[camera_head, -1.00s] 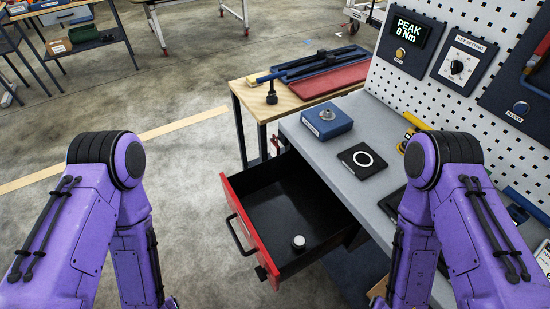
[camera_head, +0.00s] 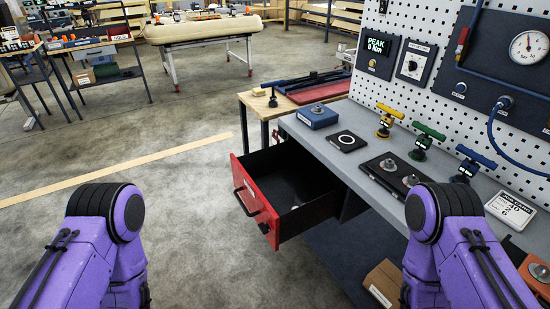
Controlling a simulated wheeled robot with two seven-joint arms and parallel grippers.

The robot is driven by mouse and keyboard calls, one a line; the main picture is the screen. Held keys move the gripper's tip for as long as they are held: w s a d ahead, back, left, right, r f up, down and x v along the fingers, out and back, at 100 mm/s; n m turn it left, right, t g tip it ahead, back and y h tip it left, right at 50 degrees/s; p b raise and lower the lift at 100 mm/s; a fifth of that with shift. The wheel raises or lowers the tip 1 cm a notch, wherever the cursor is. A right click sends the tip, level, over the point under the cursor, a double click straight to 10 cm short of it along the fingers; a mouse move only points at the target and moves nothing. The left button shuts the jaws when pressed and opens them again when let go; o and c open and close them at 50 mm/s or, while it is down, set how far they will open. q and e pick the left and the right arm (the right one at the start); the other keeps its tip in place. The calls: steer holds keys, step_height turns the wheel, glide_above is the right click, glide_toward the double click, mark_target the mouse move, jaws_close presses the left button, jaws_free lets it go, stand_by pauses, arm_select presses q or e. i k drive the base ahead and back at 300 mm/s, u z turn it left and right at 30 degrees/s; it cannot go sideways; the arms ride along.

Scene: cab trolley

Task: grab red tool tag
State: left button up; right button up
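I cannot make out a red tool tag for certain in the head view. A red-fronted drawer (camera_head: 258,204) stands open under the grey workbench (camera_head: 326,149), its dark inside partly visible with a small pale object in it. On the bench stand tools with yellow (camera_head: 388,115), green (camera_head: 426,135) and blue (camera_head: 472,160) handles, each with a small white label. My two purple arms come in at the lower left and lower right. Both grippers are below the picture and hidden.
A blue box (camera_head: 317,117), a black plate with a white ring (camera_head: 347,141) and a dark tray (camera_head: 396,177) lie on the bench. A pegboard (camera_head: 452,81) with panels rises behind. A cardboard box (camera_head: 384,283) sits low. The floor at left is clear.

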mark_target(275, 140)
steer(key=u, duration=1.6)
steer(key=i, duration=2.65)
steer(key=z, duration=3.7)
steer(key=i, duration=1)
